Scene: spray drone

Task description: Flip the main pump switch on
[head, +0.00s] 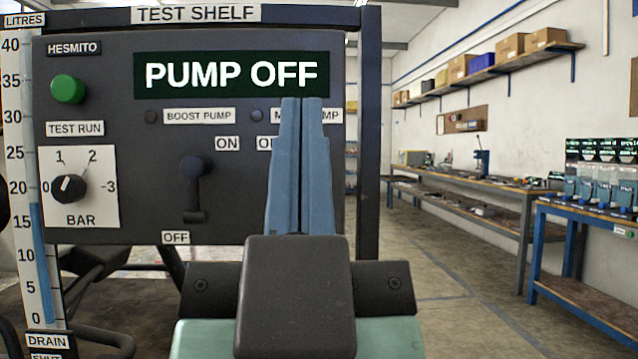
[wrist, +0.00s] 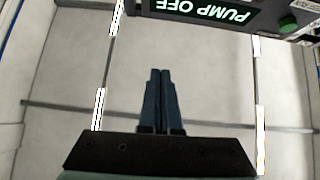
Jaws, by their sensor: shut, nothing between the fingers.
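The dark control panel (head: 120,215) shows PUMP OFF on its display (head: 232,74). A partly covered label (head: 282,115), starting with M and ending in MP, sits beside an unlit lamp (head: 257,115). The main pump switch below it is hidden behind my gripper. The wrist view shows the closed fingers (wrist: 161,72) below the upside-down display (wrist: 210,12); contact cannot be told.
A green TEST RUN button (head: 68,89) and a BAR dial (head: 68,188) are on the panel's left. A litre gauge (head: 38,240) stands at the left edge. Benches (head: 480,205) and a blue table (head: 590,215) line the right wall, with open floor before them.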

